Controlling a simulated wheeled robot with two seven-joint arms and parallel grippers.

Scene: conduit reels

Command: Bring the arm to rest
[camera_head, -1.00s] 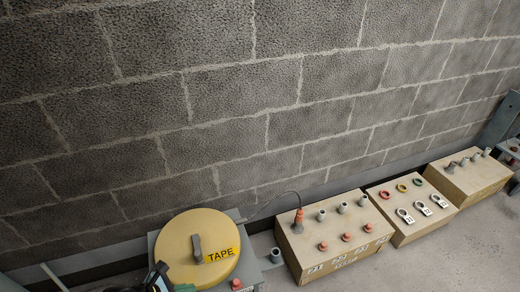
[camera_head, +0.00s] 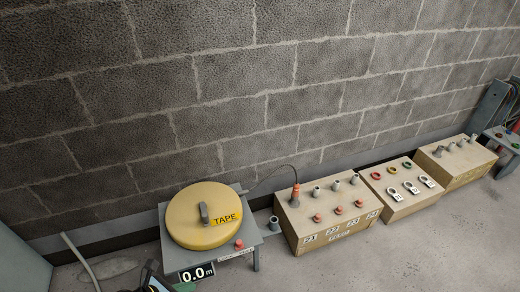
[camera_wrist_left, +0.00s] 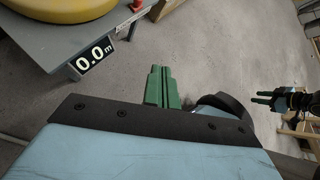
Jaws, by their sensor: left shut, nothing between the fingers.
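My left gripper (camera_wrist_left: 162,88) shows in the left wrist view with its two green fingers closed together and nothing between them. It is over the bare floor, apart from the grey tape table (camera_wrist_left: 35,55). In the head view only a little of it (camera_head: 184,287) shows at the bottom edge, below the table. At the right of the left wrist view, a dark gripper with green fingers, my right gripper (camera_wrist_left: 263,97), is seen small. Its opening is too small to judge.
A yellow tape reel (camera_head: 180,222) sits on the grey table with a "0.0 m" display (camera_head: 197,273). A box with grey and red fittings (camera_head: 330,240), a box with rings and tags (camera_head: 418,198) and another box (camera_head: 462,175) line the wall. Floor in front is clear.

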